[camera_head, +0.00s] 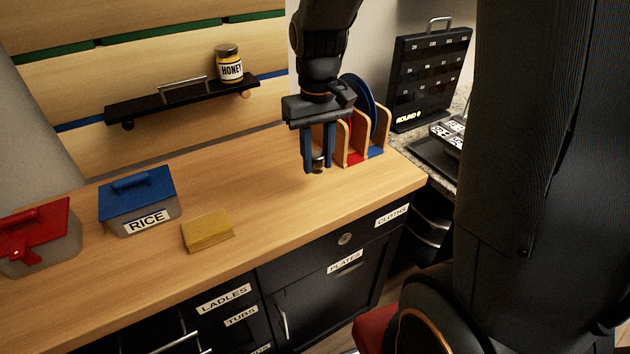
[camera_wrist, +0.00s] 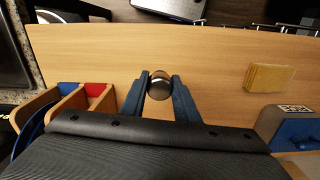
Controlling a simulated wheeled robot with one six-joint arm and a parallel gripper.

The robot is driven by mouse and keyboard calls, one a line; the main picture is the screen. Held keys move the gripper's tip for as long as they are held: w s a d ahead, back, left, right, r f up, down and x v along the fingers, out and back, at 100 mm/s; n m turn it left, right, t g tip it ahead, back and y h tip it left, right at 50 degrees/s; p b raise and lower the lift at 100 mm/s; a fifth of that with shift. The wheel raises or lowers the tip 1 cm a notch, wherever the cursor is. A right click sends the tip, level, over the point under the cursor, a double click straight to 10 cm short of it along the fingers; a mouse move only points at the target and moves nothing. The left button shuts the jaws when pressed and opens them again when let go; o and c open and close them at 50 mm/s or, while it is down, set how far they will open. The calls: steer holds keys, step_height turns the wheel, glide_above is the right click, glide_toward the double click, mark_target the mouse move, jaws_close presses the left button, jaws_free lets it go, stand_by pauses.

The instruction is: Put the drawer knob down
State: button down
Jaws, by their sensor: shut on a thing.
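The drawer knob (camera_wrist: 159,85) is a small, round, shiny metal piece. It sits between the two blue fingers of my gripper (camera_wrist: 160,96) in the wrist view. In the head view my gripper (camera_head: 319,166) points down over the wooden counter (camera_head: 275,190), near its right end, shut on the knob (camera_head: 318,160). The knob is at the fingertips, low over the counter; I cannot tell whether it touches the wood. The fingers partly hide it in the head view.
A plate rack (camera_head: 355,152) with a blue plate (camera_head: 361,100) stands just right of my gripper. A yellow sponge (camera_head: 208,232), a blue-lidded rice box (camera_head: 140,205) and a red-lidded box (camera_head: 38,235) stand left. Bare wood lies between sponge and gripper. A shelf (camera_head: 165,102) hangs behind.

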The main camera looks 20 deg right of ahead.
mark_target(317, 155)
steer(key=shift+f+p, duration=0.7)
steer(key=shift+f, duration=2.9)
steer(key=shift+f, duration=0.45)
steer(key=c, duration=1.4)
jaws_free()
step_height(317, 155, up, 12)
steer(key=b, duration=0.2)
steer(key=shift+r+b, duration=0.2)
steer(key=shift+b, duration=0.15)
steer(key=shift+s, duration=0.15)
steer(key=shift+m+t, duration=0.5)
steer(key=shift+t, duration=0.3)
steer(key=s+f, duration=0.8)
steer(key=shift+s+f, duration=0.1)
steer(key=shift+s, duration=0.2)
